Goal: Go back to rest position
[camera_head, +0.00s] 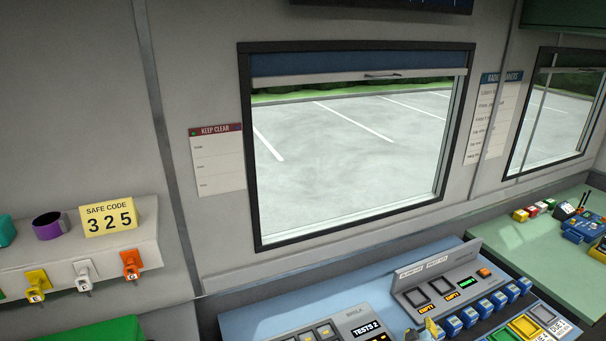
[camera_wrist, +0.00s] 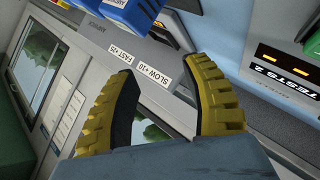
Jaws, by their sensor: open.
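My gripper (camera_wrist: 158,66) shows in the wrist view with two yellow ribbed fingers spread wide apart and nothing between them. Behind the gap lies a grey panel with white labels reading FAST +25 and SLOW +10 (camera_wrist: 150,72). A small yellow piece at the bottom edge of the head view, in front of the console, may be a fingertip; too little shows to be sure. The rest of my arm is out of the head view.
The blue console (camera_head: 262,318) carries a TESTS 2 unit and a row of blue blocks (camera_head: 485,307). A wall shelf (camera_head: 30,257) at left holds a purple cup (camera_head: 48,226), a SAFE CODE 325 sign (camera_head: 108,217) and hanging keys. A green desk (camera_head: 530,240) stands right.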

